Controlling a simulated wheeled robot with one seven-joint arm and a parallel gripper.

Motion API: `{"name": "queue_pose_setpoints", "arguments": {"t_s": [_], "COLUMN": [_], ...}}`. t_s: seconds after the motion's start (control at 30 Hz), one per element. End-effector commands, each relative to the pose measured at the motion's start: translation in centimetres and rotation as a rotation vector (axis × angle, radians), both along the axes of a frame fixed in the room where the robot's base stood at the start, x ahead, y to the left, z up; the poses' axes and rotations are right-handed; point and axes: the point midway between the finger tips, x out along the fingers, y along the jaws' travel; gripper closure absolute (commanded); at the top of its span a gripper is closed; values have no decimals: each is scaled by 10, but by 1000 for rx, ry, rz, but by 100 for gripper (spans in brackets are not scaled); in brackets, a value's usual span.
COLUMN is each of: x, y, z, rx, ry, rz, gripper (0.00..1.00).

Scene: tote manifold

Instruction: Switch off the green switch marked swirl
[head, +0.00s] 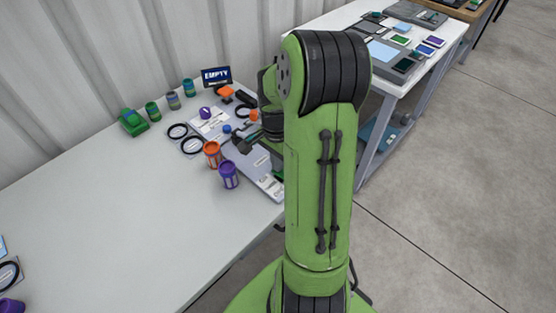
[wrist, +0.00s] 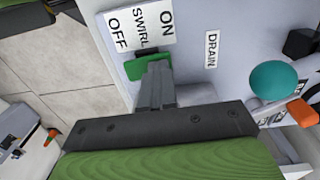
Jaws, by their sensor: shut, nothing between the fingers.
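The green switch (wrist: 141,66) shows in the wrist view, next to the white label reading ON, SWIRL, OFF (wrist: 138,29). The switch lies on the OFF side of the label's lower edge and centre, but I cannot tell its setting. My gripper (wrist: 158,72) is shut and empty, its fingertips right at the switch and covering part of it. I cannot tell whether they touch it. In the head view my green arm hides the switch, and the gripper's fingers are not clear there.
A DRAIN label (wrist: 211,49), a teal ball-shaped knob (wrist: 273,80) and an orange part (wrist: 302,112) are right of the switch. In the head view, an orange cup (head: 212,154) and a purple cup (head: 229,176) stand near the panel. The table's left part is mostly clear.

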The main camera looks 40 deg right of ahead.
Motion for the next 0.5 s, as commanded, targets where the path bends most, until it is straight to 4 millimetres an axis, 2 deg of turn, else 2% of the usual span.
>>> {"name": "queue_pose_setpoints", "arguments": {"t_s": [0.3,0.5], "x": [-14,-16], "y": [0,0], "z": [4,5], "rx": [1,1], "ry": [3,2], "rz": [-1,-1], "gripper": [100,100]}}
